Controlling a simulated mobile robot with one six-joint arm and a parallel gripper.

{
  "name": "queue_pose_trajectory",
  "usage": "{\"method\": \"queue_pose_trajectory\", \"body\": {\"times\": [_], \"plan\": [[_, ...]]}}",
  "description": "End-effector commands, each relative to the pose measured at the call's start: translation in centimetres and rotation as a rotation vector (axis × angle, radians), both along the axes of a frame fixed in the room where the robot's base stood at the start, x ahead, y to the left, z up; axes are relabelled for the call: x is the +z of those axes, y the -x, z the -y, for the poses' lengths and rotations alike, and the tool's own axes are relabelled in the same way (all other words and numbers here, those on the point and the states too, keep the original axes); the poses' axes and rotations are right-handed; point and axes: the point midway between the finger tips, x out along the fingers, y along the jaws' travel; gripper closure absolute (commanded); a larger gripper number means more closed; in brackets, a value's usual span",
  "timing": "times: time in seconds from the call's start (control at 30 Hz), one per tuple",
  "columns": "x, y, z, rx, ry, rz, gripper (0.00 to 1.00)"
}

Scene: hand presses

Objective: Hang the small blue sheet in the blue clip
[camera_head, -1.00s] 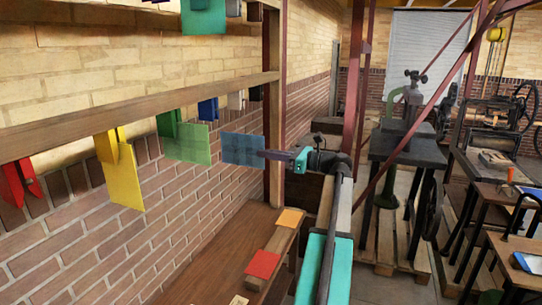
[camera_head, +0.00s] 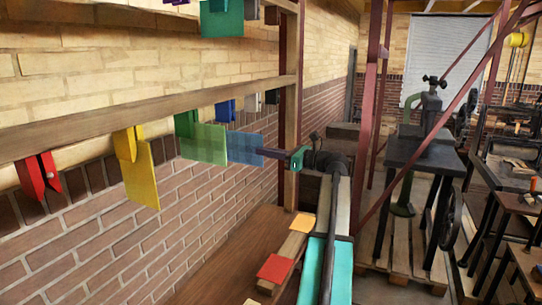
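The small blue sheet (camera_head: 245,148) is upright, in front of the brick wall and below the upper rail. My gripper (camera_head: 268,152) is at its right edge and appears shut on it; the fingertips are small and dark. The blue clip (camera_head: 226,111) hangs from the rail, above and slightly left of the sheet in the picture. No sheet shows in this clip. The blue sheet's left edge meets the right edge of a green sheet (camera_head: 205,143) in the picture; I cannot tell whether they touch.
The green clip (camera_head: 186,124) holds the green sheet. The yellow clip (camera_head: 125,145) holds a yellow sheet (camera_head: 141,178). The red clip (camera_head: 38,176) is empty. White (camera_head: 252,102) and black (camera_head: 271,97) clips hang to the right, near a wooden post (camera_head: 291,120). Red and orange sheets lie below.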

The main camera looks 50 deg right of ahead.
Motion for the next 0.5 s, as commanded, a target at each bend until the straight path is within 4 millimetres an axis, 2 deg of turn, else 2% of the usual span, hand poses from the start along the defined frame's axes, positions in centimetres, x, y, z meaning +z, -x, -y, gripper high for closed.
{"method": "queue_pose_trajectory", "body": {"times": [0.5], "plan": [[0.2,-3.4,-0.8,0.001,0.001,0.000,1.00]]}}
